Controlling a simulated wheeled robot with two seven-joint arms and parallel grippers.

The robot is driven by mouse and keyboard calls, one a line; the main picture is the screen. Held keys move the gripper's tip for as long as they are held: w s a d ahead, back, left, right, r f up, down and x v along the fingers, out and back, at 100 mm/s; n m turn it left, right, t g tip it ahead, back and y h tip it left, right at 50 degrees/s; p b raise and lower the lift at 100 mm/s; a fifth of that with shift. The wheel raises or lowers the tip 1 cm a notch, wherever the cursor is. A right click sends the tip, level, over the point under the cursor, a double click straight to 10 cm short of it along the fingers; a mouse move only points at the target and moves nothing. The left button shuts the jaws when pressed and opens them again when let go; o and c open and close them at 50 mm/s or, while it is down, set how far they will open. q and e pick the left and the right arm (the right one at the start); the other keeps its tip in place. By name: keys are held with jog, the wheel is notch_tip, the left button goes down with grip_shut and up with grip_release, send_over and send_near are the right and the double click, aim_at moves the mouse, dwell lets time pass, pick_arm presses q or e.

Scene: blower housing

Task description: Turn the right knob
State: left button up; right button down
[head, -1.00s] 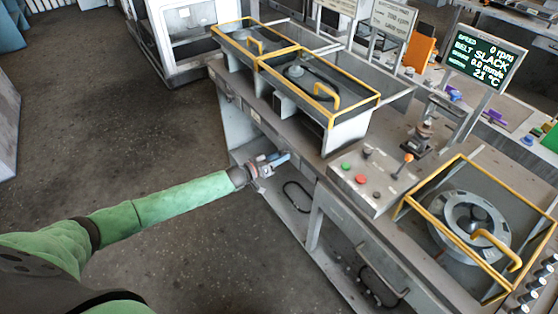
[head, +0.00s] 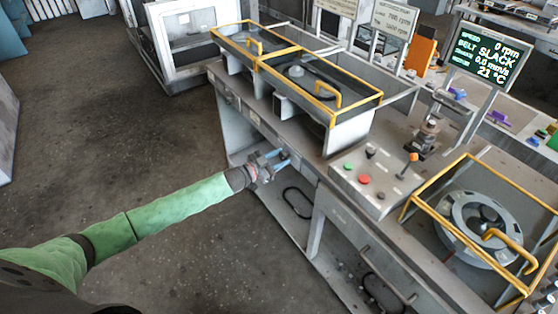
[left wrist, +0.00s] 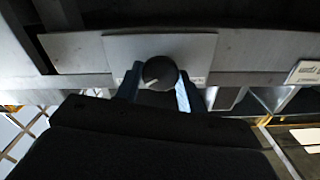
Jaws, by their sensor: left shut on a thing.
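A dark round knob (left wrist: 159,73) with a pale pointer line sits on a light plate (left wrist: 200,50) on the bench's front face in the left wrist view. My left gripper (left wrist: 158,86) has one finger on each side of it and is shut on it. In the head view my left gripper (head: 279,160) is at the bench's front edge, below the yellow-framed covers. The gripper hides the knob there. I cannot tell from the views whether another knob sits beside it. My right gripper is not in view.
The bench carries yellow-framed covers (head: 322,88), a control box (head: 368,184) with buttons and a lever, and a round machine under a yellow-framed guard (head: 415,215). A screen (head: 484,54) reads 0 rpm and BELT SLACK. The floor (head: 120,130) left of the bench is clear.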

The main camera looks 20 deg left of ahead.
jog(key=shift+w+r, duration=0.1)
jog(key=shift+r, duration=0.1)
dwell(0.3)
pick_arm(q)
jog(key=o, duration=1)
jog(key=shift+c, duration=0.2)
jog(key=shift+s+a+f, duration=0.1)
jog(key=shift+s+a, duration=0.05)
jog(key=shift+s, duration=0.05)
jog(key=b+v, duration=0.2)
jog(key=v, duration=0.5)
jog(key=shift+b, duration=0.35)
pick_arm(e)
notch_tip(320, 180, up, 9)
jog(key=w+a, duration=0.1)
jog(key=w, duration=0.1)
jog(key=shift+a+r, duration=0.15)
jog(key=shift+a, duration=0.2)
pick_arm(q)
jog(key=shift+s+a, duration=0.1)
jog(key=shift+a, duration=0.05)
